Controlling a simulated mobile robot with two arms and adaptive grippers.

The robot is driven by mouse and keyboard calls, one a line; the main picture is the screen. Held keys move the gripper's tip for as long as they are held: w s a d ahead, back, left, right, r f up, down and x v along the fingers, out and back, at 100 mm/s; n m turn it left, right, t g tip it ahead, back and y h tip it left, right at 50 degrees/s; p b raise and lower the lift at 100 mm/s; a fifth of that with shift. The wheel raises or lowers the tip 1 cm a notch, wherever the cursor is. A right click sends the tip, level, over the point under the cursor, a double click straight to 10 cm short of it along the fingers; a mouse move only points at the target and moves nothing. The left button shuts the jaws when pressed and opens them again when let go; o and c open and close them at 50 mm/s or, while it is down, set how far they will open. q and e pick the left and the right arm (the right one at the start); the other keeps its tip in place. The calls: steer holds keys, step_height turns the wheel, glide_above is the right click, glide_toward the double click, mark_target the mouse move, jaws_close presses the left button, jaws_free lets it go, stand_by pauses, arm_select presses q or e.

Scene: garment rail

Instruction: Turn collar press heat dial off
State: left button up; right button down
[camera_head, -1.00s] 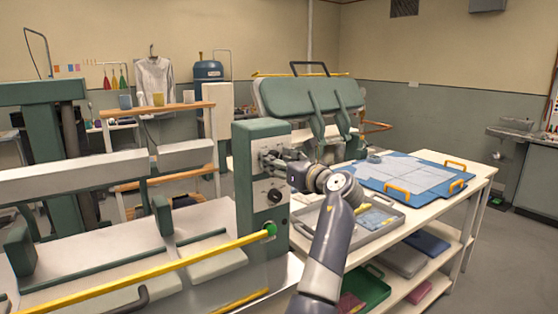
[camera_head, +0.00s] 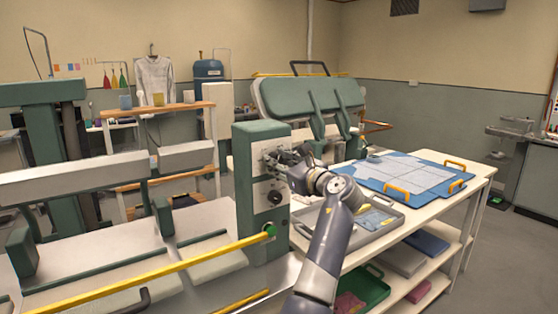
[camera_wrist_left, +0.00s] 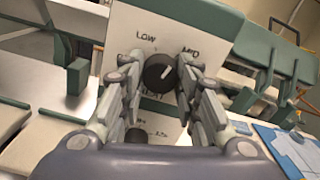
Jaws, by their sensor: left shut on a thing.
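The collar press control box (camera_head: 250,190) is a white-faced green column in the middle of the head view. My left gripper (camera_head: 274,157) is at its upper front, and the fingers cover the dial there. In the left wrist view the round black dial (camera_wrist_left: 158,72) sits between the two fingers of my left gripper (camera_wrist_left: 161,62), which is shut on it. LOW shows above the dial; the lettering at left and below is partly covered. My right gripper is not in view.
A second black knob (camera_head: 275,196) and a green button (camera_head: 270,231) are lower on the box. A yellow bar (camera_head: 150,270) runs along the press front. At right, a table holds a grey tray (camera_head: 390,229) and a blue board (camera_head: 455,188).

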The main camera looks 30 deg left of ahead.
arm_select(q)
steer(key=n+b, duration=0.7)
steer(key=n, duration=1.4)
steer(key=shift+r, duration=0.1)
stand_by(0.3)
steer(key=o, duration=1.1)
